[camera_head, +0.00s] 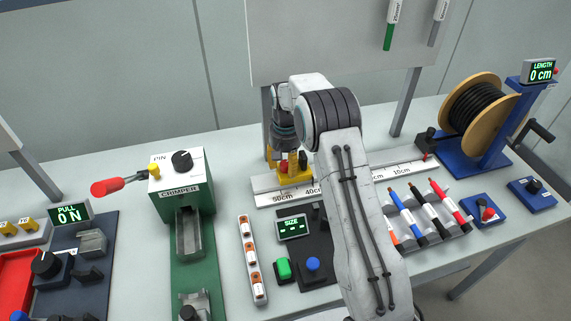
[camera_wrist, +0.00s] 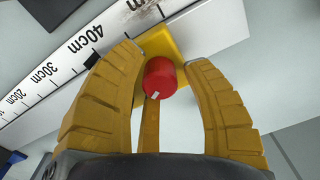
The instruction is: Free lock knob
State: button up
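A red knob (camera_wrist: 160,78) with a small white mark sits on a yellow slider block (camera_wrist: 163,42) at the ruler. In the head view the red knob (camera_head: 284,167) is small and partly covered by my gripper, on the yellow block (camera_head: 294,181) near the 40cm end. My gripper (camera_wrist: 166,62) has its two yellow fingers either side of the knob. They look spread, with a gap to the knob on the right and a very narrow one on the left. I cannot tell whether the left finger touches it.
The white ruler rail (camera_head: 405,170) runs along the table behind my arm. A crimper (camera_head: 182,185) stands left and a cable spool (camera_head: 472,105) right.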

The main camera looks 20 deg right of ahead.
grip_shut()
jog(key=shift+n, duration=0.4)
jog(key=n, duration=0.2)
jog(key=shift+n+b, duration=0.4)
jog(key=shift+f+n, duration=0.1)
jog(key=shift+n, duration=1.7)
jog(key=shift+s, duration=0.1)
jog(key=shift+o, duration=1.4)
grip_release()
